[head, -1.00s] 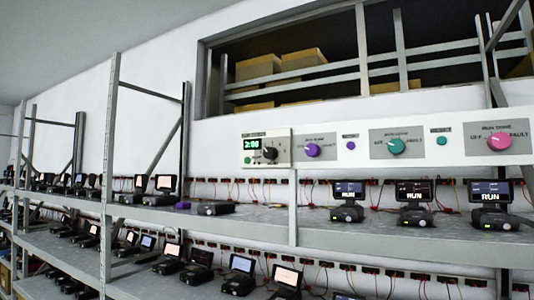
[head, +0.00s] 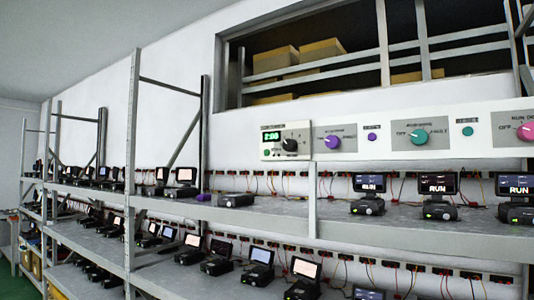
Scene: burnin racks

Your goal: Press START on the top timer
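The timer (head: 286,144) is a pale box at the left end of the white control strip above the upper shelf. It has a green lit display (head: 272,136), a black knob (head: 290,145) and a small green button (head: 267,153) at its lower left. Its lettering is too small to read. Neither of my grippers shows in the head view.
The upper shelf (head: 260,215) holds several small devices with screens; those at right read RUN. A purple knob (head: 333,142), teal knob (head: 419,137) and pink knob (head: 526,131) sit along the strip. A metal upright (head: 131,165) stands left. Cardboard boxes (head: 322,59) lie behind the opening.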

